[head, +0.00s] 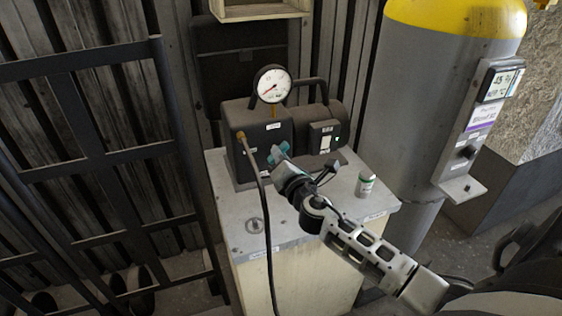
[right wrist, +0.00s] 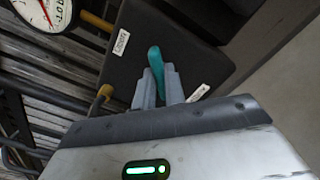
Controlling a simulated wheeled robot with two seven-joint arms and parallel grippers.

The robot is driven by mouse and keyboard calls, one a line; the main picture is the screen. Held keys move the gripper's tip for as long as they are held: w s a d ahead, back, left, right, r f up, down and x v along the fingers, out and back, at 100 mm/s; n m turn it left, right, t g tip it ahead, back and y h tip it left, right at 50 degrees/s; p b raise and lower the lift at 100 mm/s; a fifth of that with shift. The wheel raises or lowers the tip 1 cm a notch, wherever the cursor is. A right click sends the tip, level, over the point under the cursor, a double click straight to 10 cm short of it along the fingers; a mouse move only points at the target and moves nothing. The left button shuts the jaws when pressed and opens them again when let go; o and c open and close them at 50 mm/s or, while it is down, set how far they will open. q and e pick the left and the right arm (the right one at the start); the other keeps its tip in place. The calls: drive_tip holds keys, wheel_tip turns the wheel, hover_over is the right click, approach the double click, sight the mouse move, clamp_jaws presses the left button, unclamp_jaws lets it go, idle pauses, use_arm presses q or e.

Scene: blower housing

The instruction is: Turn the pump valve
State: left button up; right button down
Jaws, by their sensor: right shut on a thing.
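The pump (head: 262,138) is a dark box-shaped unit with a motor, standing on a pale cabinet. A round white gauge (head: 272,85) rises from its top; the gauge also shows at the top left of the right wrist view (right wrist: 42,12). The pump valve has a teal handle (right wrist: 156,62) on the dark pump face. My right gripper (right wrist: 157,88) is shut on this handle, with one grey finger on each side of it. In the head view my right gripper (head: 280,158) reaches the pump's front, partly covering the valve. My left gripper is not in view.
A black hose (head: 265,215) runs from a brass fitting down the cabinet front (head: 300,285). A small white bottle with a green label (head: 365,184) stands on the cabinet's right. A grey and yellow tank (head: 425,110) stands behind right. A dark metal rack (head: 110,155) is at left.

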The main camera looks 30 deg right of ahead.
use_arm(q)
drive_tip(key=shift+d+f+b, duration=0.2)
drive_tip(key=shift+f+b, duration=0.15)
drive_tip(key=shift+b, duration=0.45)
use_arm(e)
drive_tip(key=shift+m, duration=4.3)
drive_tip(key=c, duration=1.5)
unclamp_jaws()
drive_tip(key=shift+o, duration=0.2)
use_arm(q)
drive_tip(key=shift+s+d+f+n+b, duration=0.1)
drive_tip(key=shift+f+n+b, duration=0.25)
drive_tip(key=shift+b, duration=0.45)
use_arm(e)
drive_tip(key=v, duration=1.6)
